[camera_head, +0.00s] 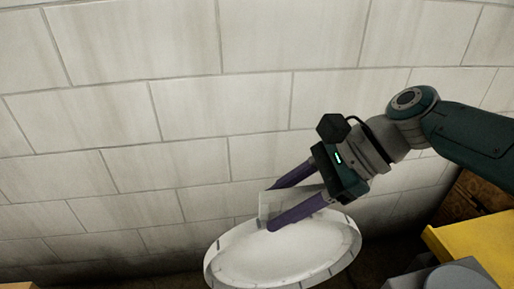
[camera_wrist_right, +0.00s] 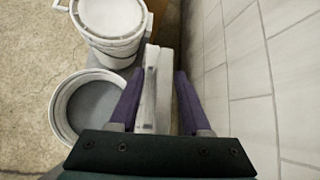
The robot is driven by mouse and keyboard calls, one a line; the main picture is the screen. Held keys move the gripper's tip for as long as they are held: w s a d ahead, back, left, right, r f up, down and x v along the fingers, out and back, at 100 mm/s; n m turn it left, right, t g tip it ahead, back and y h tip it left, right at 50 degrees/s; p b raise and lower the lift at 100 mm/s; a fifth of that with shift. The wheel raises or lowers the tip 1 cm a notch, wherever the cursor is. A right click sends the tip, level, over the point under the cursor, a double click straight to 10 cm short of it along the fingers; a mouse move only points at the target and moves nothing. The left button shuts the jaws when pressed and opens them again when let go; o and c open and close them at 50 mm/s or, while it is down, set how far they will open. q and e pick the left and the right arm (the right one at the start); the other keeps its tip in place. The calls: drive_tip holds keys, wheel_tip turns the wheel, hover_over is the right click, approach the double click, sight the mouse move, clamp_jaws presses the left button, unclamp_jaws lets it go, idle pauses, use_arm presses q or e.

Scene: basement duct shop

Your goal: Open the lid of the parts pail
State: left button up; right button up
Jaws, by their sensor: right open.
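The parts pail's white round lid (camera_head: 285,258) is at the bottom of the head view, tilted up, its rimmed face towards me. A pale block-like tab (camera_head: 290,204) stands at its upper edge. My right gripper (camera_head: 269,208) has its two purple fingers on either side of this tab. In the right wrist view the open gripper (camera_wrist_right: 158,76) straddles the raised pale lid piece (camera_wrist_right: 164,90), with a gap visible on the right side. An open round white pail (camera_wrist_right: 57,104) with a grey inside lies left of the fingers. My left gripper is out of view.
A second white pail (camera_wrist_right: 110,18), covered on top, stands beyond the open one. A white block wall (camera_head: 190,110) is close behind and runs along the right of the wrist view. A yellow surface (camera_head: 470,254) is at the lower right. Bare floor (camera_wrist_right: 30,60) is at left.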

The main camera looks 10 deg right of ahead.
drive_tip(key=p+v, duration=0.3)
drive_tip(key=v, duration=0.6)
drive_tip(key=shift+d+r, duration=0.25)
drive_tip(key=shift+d, duration=0.1)
